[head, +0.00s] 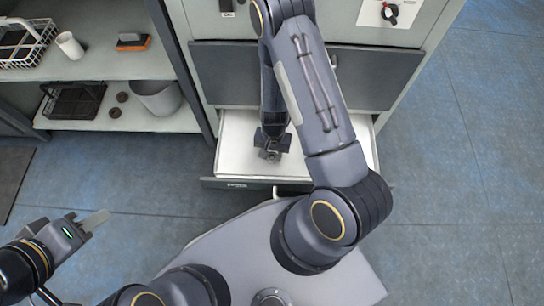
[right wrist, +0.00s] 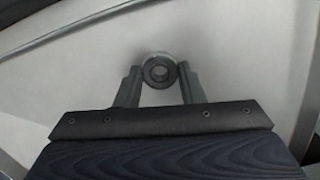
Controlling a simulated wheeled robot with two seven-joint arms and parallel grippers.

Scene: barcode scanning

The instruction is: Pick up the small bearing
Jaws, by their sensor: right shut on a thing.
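The small bearing (right wrist: 159,81), a dark grey ring with a hole, is between the fingertips of my right gripper (right wrist: 159,74) in the right wrist view. Both fingers touch its sides, so the gripper is shut on it. In the head view my right gripper (head: 270,154) is low inside an open white drawer (head: 236,132). The bearing is too small to make out there. My left gripper (head: 95,220) is at the lower left, away from the drawer and over the floor.
The drawer belongs to a grey cabinet (head: 400,75). Shelves at the left hold a white wire basket (head: 25,45), a white cup (head: 69,45), an orange and black block (head: 133,42), a black basket (head: 72,101) and a grey bin (head: 157,97). The floor at the right is clear.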

